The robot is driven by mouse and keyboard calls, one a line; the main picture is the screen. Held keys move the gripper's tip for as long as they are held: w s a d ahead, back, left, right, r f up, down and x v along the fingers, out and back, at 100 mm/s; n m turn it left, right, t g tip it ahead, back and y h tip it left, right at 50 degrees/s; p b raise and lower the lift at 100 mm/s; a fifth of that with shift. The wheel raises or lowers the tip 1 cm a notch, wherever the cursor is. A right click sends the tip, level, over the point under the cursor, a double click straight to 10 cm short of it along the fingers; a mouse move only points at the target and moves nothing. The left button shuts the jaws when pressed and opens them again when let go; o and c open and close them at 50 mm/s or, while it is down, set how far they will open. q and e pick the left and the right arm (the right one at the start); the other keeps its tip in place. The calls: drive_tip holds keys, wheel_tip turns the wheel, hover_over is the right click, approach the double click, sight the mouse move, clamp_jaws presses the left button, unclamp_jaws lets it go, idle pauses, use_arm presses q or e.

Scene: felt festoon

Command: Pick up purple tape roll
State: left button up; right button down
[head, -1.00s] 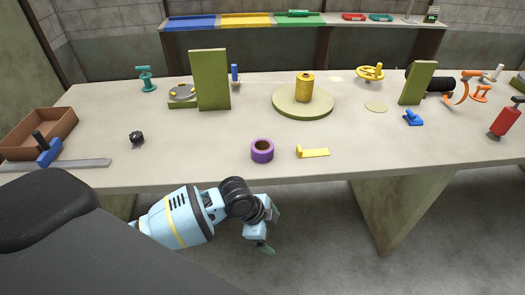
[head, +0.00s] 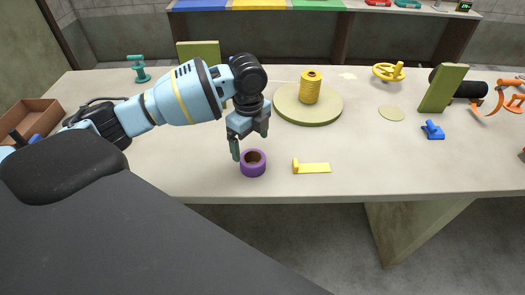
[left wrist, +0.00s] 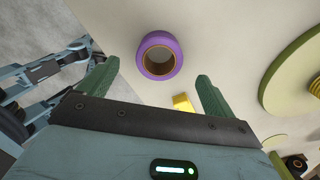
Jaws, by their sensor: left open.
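The purple tape roll (head: 253,164) lies flat on the table near its front edge, its brown core facing up. In the left wrist view the purple tape roll (left wrist: 160,56) shows as a ring ahead of and between the fingers. My left gripper (head: 249,143) is above and just behind the roll, pointing down. In the left wrist view its green fingers (left wrist: 155,88) are spread apart with nothing between them. I cannot tell whether a finger touches the roll. My right gripper is not in view.
A yellow angled piece (head: 312,168) lies right of the roll. A round green board (head: 285,107) carries a yellow spool (head: 310,90) behind it. A blue piece (head: 433,131) lies farther right. The table front between the yellow and blue pieces is clear.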

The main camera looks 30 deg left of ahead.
sight(253, 161)
use_arm(q)
drive_tip(key=shift+s+f, duration=0.3)
drive_tip(key=shift+f, duration=0.25)
drive_tip(key=shift+w+f, duration=0.15)
drive_tip(key=shift+f, duration=0.75)
drive_tip(key=f, duration=0.4)
drive_tip(key=shift+w+d+f, duration=0.1)
drive_tip(key=shift+d+f, duration=0.1)
drive_tip(key=shift+f, duration=0.2)
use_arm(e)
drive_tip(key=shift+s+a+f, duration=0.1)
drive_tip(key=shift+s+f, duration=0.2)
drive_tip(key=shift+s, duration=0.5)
